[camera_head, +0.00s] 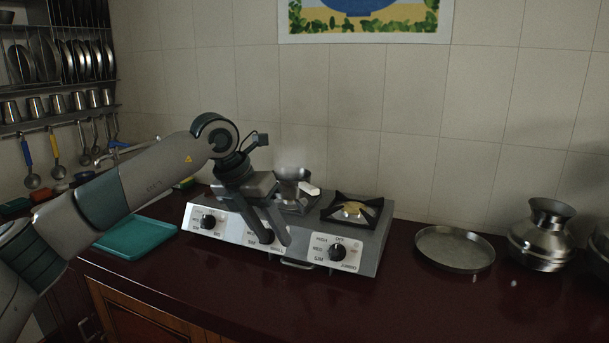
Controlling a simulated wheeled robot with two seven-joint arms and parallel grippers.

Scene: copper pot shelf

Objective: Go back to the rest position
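My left arm comes in from the left and reaches over the left part of the gas stove (372,240). My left gripper (277,240) points down in front of the stove's knob panel, with its two dark fingers apart and nothing seen between them. It hides part of the middle knob and the left burner area. A small metal pot (293,176) stands on the stove just behind and right of the gripper; whether they touch cannot be told. A pale piece, perhaps a handle, shows at the pot's right side. My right gripper is not in view.
A teal tray (136,238) lies on the dark red counter (400,310), left of the stove. A round metal plate (455,249) and a metal pot (541,238) stand to the right. A dish rack (62,115) hangs at the left. The front right counter is mostly clear.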

